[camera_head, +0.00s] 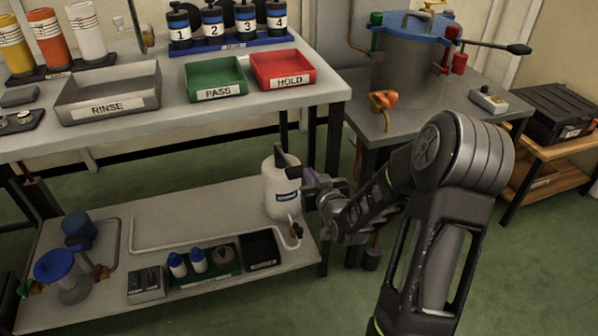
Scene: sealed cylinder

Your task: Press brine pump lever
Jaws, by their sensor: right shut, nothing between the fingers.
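A white jug-shaped container (279,196) with a small dark label stands at the right end of the lower shelf. A black lever-like part (284,160) sits on its top; I take this to be the brine pump lever. My right gripper (309,182) is shut and empty, close to the right side of the jug, at about the height of its upper body. I cannot tell whether it touches the jug or the lever. My forearm covers the area right of the jug. My left gripper is not in view.
The bench's front edge (170,132) overhangs the shelf's rear. A dark tray (260,249) and small bottles (178,265) lie in front of the jug. A metal vessel with a blue lid (415,60) stands on the right-hand table. The shelf left of the jug is mostly clear.

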